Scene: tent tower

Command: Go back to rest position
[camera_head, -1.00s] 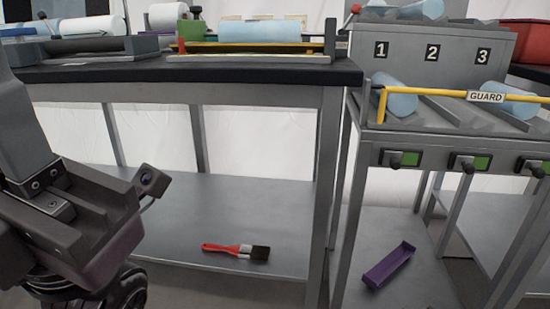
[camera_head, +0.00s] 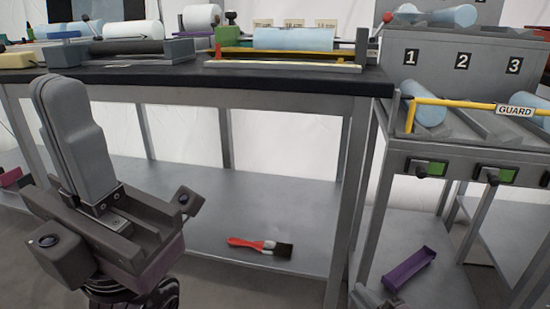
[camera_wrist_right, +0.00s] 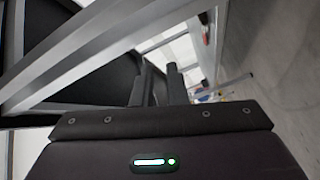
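My left gripper (camera_head: 72,95) stands at the left of the head view, fingers pointing up. Its two grey fingers are together, with nothing seen between them. It is in front of the table's lower shelf. A small grey piece at the bottom edge of the head view, left of the purple tray, may be part of my right arm. In the right wrist view my right gripper (camera_wrist_right: 160,75) shows two dark fingers past its dark body. No held object shows.
A black-topped table (camera_head: 180,78) carries rollers and trays. A red-handled brush (camera_head: 260,245) lies on its lower shelf (camera_head: 200,215). At right a grey stand has a yellow guard bar (camera_head: 460,103) and blue cylinders. A purple tray (camera_head: 410,268) lies below. Floor shows at bottom left.

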